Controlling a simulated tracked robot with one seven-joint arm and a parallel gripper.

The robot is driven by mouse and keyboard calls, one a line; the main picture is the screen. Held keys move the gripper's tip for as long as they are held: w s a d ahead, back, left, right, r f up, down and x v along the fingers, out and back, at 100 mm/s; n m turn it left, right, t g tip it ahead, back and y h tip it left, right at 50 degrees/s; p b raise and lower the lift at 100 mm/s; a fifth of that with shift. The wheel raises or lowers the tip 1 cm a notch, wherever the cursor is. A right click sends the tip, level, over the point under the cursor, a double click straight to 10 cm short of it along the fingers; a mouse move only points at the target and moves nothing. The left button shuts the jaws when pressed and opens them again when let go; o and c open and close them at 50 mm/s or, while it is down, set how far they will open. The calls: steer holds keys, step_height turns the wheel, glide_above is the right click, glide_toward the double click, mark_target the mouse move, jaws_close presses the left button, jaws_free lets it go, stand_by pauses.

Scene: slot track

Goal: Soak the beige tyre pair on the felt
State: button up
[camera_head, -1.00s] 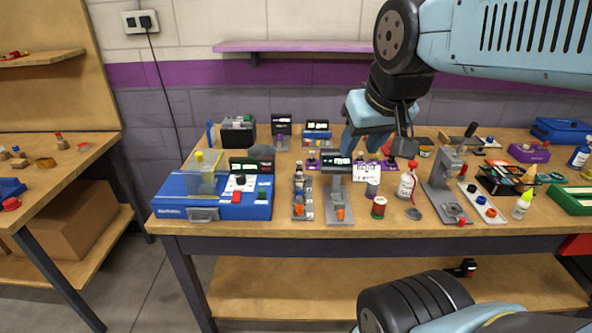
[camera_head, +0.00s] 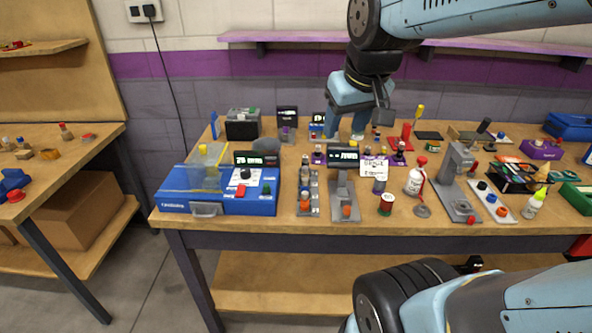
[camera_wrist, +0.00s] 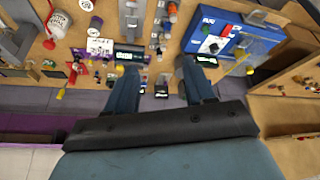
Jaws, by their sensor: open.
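My gripper (camera_head: 345,127) hangs over the back middle of the bench, pointing down, behind the row of small display stands. In the wrist view my gripper (camera_wrist: 157,78) is open, its two blue fingers well apart with nothing gripped between them. I cannot make out a beige tyre pair in either view; the parts on the bench are too small to tell. I cannot tell which surface is the felt. A dark flat pad (camera_head: 430,135) and a red flat pad (camera_head: 399,144) lie at the back, right of my gripper.
A blue case (camera_head: 215,204) with a clear lid stands front left. A grey display stand (camera_head: 342,196), a white card (camera_head: 375,167), a red-capped bottle (camera_head: 415,181) and a grey press (camera_head: 455,180) crowd the middle and right. A purple shelf (camera_head: 480,45) hangs behind.

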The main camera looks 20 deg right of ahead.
steer(key=w+f+n+g, duration=0.25)
steer(key=w+f, duration=0.35)
steer(key=w, duration=0.7)
steer(key=n, duration=0.2)
glide_toward(305, 167)
steer(key=shift+g+y, duration=0.4)
steer(key=shift+g, duration=0.15)
steer(key=f, duration=0.2)
steer(key=w+f, duration=0.1)
steer(key=f, duration=0.4)
steer(key=shift+w+d+f, duration=0.2)
steer(key=shift+w+d, duration=0.15)
steer(key=shift+w+a+f, duration=0.15)
steer(key=shift+f, duration=0.7)
steer(key=shift+w+a+f, duration=0.1)
steer(key=shift+f, duration=0.75)
steer(key=shift+w+a+f, duration=0.15)
steer(key=shift+f, duration=0.7)
jaws_close()
